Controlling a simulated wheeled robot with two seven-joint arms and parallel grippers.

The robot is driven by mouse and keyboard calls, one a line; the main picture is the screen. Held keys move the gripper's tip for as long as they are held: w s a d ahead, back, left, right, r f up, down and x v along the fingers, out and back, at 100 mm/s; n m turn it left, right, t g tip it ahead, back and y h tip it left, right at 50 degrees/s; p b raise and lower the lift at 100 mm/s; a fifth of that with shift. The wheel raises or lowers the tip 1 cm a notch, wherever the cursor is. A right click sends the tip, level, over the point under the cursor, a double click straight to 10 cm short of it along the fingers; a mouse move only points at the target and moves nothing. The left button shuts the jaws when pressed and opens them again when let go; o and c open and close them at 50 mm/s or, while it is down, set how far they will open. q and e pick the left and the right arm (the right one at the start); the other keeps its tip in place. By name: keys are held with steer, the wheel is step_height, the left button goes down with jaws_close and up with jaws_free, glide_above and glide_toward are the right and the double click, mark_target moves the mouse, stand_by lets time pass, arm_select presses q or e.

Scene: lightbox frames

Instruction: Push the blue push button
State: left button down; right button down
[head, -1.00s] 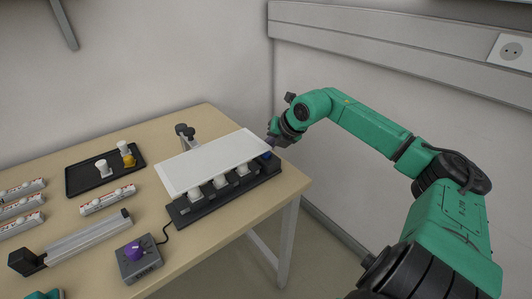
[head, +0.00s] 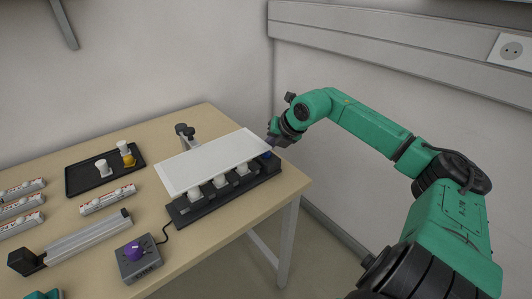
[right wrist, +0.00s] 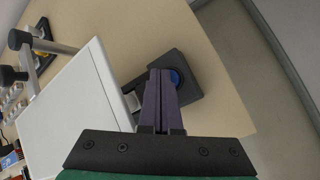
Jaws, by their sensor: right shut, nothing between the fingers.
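The blue push button (head: 267,155) sits on the right end of a black base at the table's right edge, just off the corner of a white panel. In the right wrist view the blue button (right wrist: 176,77) shows partly behind the fingers, on its dark housing. My right gripper (head: 271,144) is above and beside the button in the head view. In the right wrist view my right gripper (right wrist: 160,73) is shut and empty, its tips overlapping the button's left side. Whether they touch it I cannot tell.
The white panel (head: 212,163) is tilted over the black base (head: 228,201) and lies close left of my fingers. A grey box with a purple knob (head: 135,253), a black tray (head: 82,181) and several white tubes lie farther left. A wall stands behind the table.

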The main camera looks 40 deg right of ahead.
mark_target(268, 155)
steer(key=shift+f+b, duration=0.45)
steer(key=shift+b, duration=0.05)
steer(key=shift+r, duration=0.45)
step_height(268, 155, up, 6)
steer(key=p, duration=0.5)
steer(key=shift+r, duration=0.15)
steer(key=shift+f, duration=0.2)
